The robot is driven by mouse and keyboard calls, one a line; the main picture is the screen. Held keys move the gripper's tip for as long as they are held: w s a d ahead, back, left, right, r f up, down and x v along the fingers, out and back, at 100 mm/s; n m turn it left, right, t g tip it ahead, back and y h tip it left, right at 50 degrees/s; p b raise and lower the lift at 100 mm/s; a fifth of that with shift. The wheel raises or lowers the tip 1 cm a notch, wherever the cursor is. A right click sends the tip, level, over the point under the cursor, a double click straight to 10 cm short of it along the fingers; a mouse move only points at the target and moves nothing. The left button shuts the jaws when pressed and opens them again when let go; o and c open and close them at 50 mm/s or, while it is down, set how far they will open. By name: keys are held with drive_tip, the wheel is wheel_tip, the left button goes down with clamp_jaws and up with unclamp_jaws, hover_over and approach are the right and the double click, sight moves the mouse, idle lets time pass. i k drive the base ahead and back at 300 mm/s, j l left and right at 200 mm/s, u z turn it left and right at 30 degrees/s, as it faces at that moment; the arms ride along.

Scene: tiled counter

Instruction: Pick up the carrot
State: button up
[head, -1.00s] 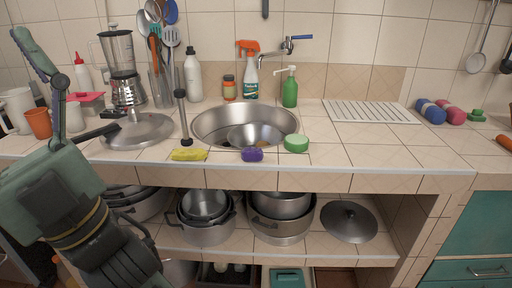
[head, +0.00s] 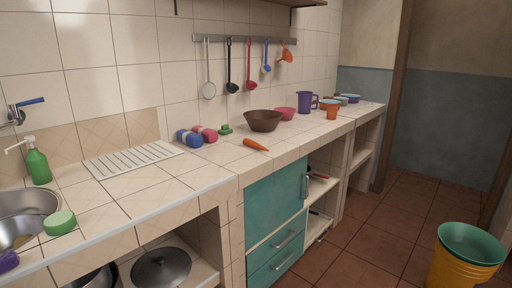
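The orange carrot (head: 255,145) lies on the tiled counter (head: 205,178) near its front edge, above the teal cabinet. It is in front of a brown bowl (head: 263,121) and to the right of a blue and a pink dumbbell-shaped object. Nothing covers it. My gripper and arm are outside the current head view.
A blue dumbbell-shaped object (head: 189,138), a pink one (head: 205,133) and a green item (head: 225,129) stand left of the carrot. A pink bowl (head: 285,113) and purple jug (head: 305,102) stand beyond. The counter around the carrot is clear. Yellow and green buckets (head: 468,250) stand on the floor.

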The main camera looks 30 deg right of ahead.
sight(250, 143)
drive_tip(key=i+l+z, duration=0.1)
drive_tip(key=z, duration=0.3)
drive_tip(key=i+l+z, duration=0.1)
drive_tip(key=z, duration=0.35)
drive_tip(key=i+z, duration=0.2)
drive_tip(key=z, duration=0.2)
drive_tip(key=i+z, duration=0.15)
drive_tip(key=i, duration=0.35)
drive_tip(key=i+j+z, duration=0.15)
drive_tip(key=i, duration=0.35)
drive_tip(key=i+j+z, duration=0.15)
drive_tip(key=i, duration=0.35)
